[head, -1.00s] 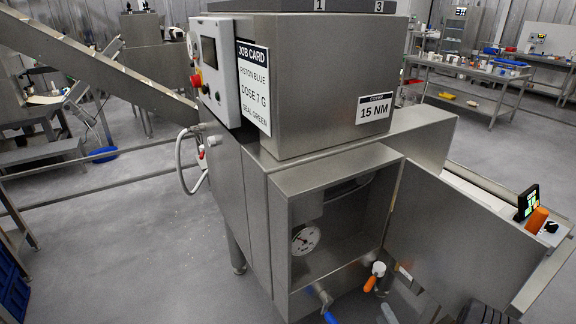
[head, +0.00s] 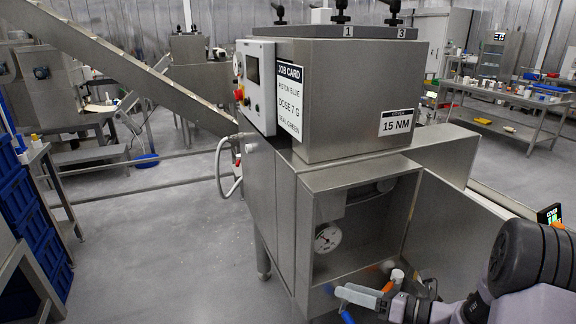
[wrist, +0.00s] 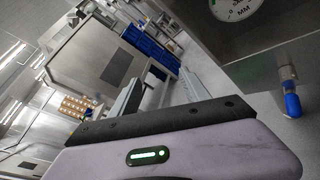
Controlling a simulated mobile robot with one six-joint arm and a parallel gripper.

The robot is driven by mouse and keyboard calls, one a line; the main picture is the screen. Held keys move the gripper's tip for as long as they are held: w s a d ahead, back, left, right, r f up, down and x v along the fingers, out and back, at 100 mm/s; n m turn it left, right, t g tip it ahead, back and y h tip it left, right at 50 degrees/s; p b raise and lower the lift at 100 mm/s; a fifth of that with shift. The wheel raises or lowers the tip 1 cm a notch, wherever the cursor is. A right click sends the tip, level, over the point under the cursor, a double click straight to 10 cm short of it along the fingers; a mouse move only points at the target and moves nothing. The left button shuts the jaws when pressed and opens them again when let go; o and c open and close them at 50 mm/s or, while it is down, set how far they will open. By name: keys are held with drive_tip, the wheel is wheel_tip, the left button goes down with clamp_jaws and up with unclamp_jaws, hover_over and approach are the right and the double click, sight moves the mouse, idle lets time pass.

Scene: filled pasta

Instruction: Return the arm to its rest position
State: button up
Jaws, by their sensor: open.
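My gripper (head: 352,295) is at the lower right of the head view, in front of the machine's open lower compartment. In the wrist view its two fingers stand apart with nothing between them (wrist: 160,94). My arm reaches in from the right edge. The steel filling machine (head: 345,100) stands in the centre with its compartment door (head: 440,225) swung open to the right. A round gauge (head: 327,238) shows inside the compartment. The orange valve handle (head: 388,287) is partly hidden behind my gripper.
A blue valve handle (wrist: 292,105) is close on the right in the wrist view. The sloped conveyor (head: 110,65) runs down to the machine from the upper left. Stacked blue crates (head: 38,230) stand at the left. The floor (head: 170,240) left of the machine is clear.

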drive_tip(key=s+a+r+n+g+h, duration=0.3)
drive_tip(key=s+a+r+n+g, duration=0.15)
drive_tip(key=s+n, duration=0.35)
drive_tip(key=s+a+r+n+g+h, duration=0.3)
drive_tip(key=s+a+r+n, duration=0.3)
drive_tip(key=s+n, duration=0.3)
drive_tip(key=s+d+r+n+t+h, duration=0.4)
drive_tip(key=s+n, duration=0.4)
drive_tip(key=n, duration=0.2)
drive_tip(key=shift+d+r+n+t+h, duration=0.3)
drive_tip(key=shift+d+t+h, duration=0.15)
drive_tip(key=shift+d+h, duration=0.35)
drive_tip(key=shift+s+a, duration=0.1)
drive_tip(key=shift+a, duration=0.05)
